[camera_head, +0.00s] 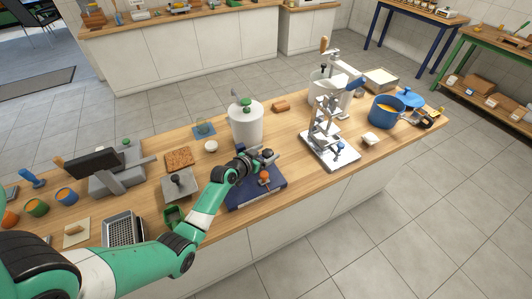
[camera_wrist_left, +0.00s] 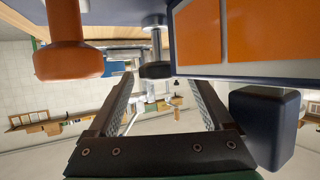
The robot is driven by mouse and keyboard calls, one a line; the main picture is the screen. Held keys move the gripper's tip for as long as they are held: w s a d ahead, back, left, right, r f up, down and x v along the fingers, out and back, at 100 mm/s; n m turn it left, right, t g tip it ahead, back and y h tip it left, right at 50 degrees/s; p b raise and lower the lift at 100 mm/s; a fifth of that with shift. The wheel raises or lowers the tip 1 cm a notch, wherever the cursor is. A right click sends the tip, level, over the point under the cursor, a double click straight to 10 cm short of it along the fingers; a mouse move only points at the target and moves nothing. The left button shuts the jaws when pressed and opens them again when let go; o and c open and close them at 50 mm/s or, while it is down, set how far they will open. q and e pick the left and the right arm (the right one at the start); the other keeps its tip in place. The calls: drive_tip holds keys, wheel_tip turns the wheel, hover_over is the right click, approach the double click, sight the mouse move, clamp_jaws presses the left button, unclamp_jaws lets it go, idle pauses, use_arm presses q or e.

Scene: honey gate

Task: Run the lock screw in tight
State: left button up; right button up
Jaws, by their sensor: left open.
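A small fixture on a dark blue base (camera_head: 240,199) stands at the front middle of the bench. It carries an orange knob (camera_head: 264,175), which shows large at the upper left of the left wrist view (camera_wrist_left: 68,62). A black knob (camera_wrist_left: 155,71) on a metal shaft lies near my fingertips, roughly in line with the gap between them. I cannot tell for certain which knob is the lock screw. My left gripper (camera_wrist_left: 160,84) is open and empty between its fingers. In the head view my left gripper (camera_head: 250,161) is at the fixture, partly hiding it. My right gripper is not in view.
In the left wrist view, a panel with orange faces (camera_wrist_left: 250,32) and a dark blue block (camera_wrist_left: 266,125) are close on the right. A white pot (camera_head: 245,124) stands behind the fixture, a metal press (camera_head: 329,150) to its right, and a grey block (camera_head: 180,184) to its left.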

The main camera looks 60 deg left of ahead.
use_arm(q)
drive_tip(key=shift+d+n+y, duration=0.1)
drive_tip(key=shift+n+y, duration=0.2)
drive_tip(key=shift+y, duration=0.1)
